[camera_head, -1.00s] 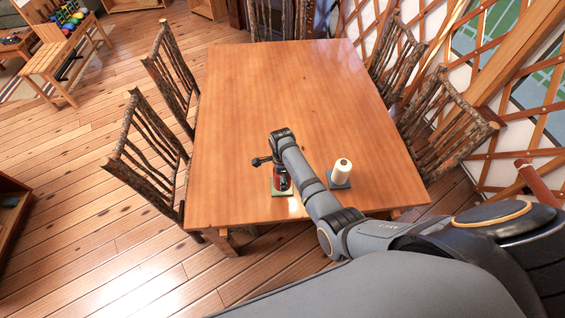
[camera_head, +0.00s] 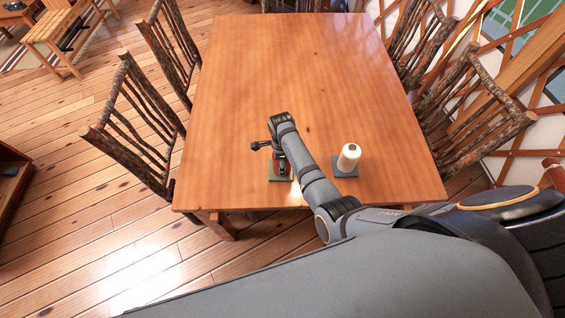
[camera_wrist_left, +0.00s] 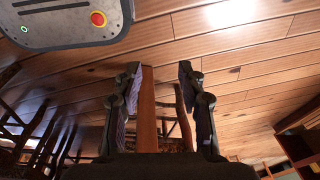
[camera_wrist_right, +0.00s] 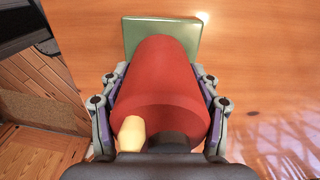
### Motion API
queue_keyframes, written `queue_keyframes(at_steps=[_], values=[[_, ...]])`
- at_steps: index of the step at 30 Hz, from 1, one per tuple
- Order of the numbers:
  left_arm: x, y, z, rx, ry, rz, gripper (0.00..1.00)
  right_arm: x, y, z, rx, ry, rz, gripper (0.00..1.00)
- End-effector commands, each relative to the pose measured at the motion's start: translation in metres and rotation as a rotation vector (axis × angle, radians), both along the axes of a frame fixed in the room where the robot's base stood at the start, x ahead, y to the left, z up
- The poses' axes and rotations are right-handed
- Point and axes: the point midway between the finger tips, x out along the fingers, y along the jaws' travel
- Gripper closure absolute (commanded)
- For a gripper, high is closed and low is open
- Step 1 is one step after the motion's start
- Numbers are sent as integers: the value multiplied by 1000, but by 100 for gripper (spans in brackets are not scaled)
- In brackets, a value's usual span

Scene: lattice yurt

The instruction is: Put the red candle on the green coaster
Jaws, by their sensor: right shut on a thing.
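The red candle (camera_wrist_right: 160,75) is between the fingers of my right gripper (camera_wrist_right: 160,88), which is shut on it. A pale yellow tip shows at the candle's near end in the right wrist view. The green coaster (camera_wrist_right: 190,38) lies at the candle's far end, partly hidden by it. In the head view the candle (camera_head: 280,165) is over the green coaster (camera_head: 280,178), partly covered by my right gripper (camera_head: 281,160). I cannot tell whether candle and coaster touch. My left gripper (camera_wrist_left: 160,70) is open and empty, away from the table.
A white candle (camera_head: 348,157) stands on a blue-grey coaster (camera_head: 345,171) just right of my right arm. The wooden table (camera_head: 300,70) is otherwise clear. Branch-backed chairs (camera_head: 140,125) stand along both sides.

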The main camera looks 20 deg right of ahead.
Motion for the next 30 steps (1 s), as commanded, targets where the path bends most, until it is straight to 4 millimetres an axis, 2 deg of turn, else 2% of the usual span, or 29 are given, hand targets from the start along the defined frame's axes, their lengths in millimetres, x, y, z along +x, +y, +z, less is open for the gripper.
queue_keyframes(at_steps=[5, 6, 10, 21, 25, 30], values=[[-16, 6, -3, 7, 24, -2, 60, 1, 0, -3, 1, -2, 0, 78], [-20, 7, -3, 9, 31, -2, 60, 1, 0, -3, 1, -2, 0, 32], [-26, 10, -3, 12, 40, -2, 60, 1, 0, -2, 0, -2, 0, 15], [-21, 10, 0, 12, 34, -2, 60, 1, 0, 3, 1, -3, 0, 15], [-19, 9, 23, 11, 31, -3, 60, 1, 0, 25, 1, -3, 0, 15], [-18, 9, 65, 11, 28, -3, 60, 1, 0, 65, 1, -3, 0, 15]])
